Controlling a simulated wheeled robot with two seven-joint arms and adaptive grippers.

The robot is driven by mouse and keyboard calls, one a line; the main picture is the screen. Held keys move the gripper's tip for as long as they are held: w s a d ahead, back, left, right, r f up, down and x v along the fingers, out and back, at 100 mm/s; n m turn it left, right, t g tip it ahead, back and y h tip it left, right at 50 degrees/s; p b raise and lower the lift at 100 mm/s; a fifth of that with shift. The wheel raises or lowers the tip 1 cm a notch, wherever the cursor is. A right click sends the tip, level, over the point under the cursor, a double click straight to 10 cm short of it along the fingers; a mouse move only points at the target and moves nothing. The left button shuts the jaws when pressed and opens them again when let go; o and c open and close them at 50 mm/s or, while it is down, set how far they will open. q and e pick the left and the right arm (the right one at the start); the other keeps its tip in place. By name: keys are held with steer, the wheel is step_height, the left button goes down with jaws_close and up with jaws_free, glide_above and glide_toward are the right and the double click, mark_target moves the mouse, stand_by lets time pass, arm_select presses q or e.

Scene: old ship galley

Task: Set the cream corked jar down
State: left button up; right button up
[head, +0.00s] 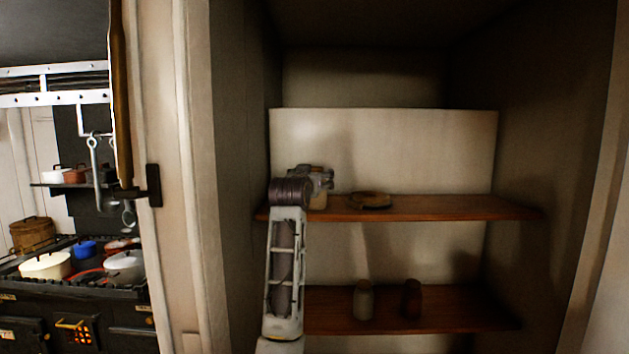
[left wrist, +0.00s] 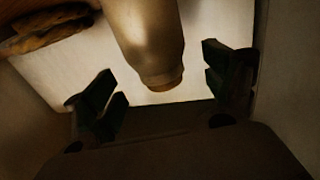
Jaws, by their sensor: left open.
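The cream corked jar (head: 319,199) stands at the left end of the upper shelf (head: 440,207), partly hidden by my left gripper (head: 318,174) and arm. In the left wrist view the jar (left wrist: 150,35) shows as a smooth tan body with its brown cork end (left wrist: 163,79) toward the camera. The dark fingers of my left gripper (left wrist: 160,76) are spread wide, one on each side of the jar, with visible gaps on both sides. I cannot tell the exact contact of the jar's base with the shelf. My right gripper is not in view.
A brown, flat, round item (head: 370,200) lies on the upper shelf just right of the jar. A greyish jar (head: 363,300) and a dark reddish jar (head: 412,299) stand on the lower shelf. The upper shelf's right part is clear. Cupboard walls close in both sides.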

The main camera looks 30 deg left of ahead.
arm_select(q)
steer(key=b+v, duration=0.2)
steer(key=v, duration=0.6)
stand_by(0.6)
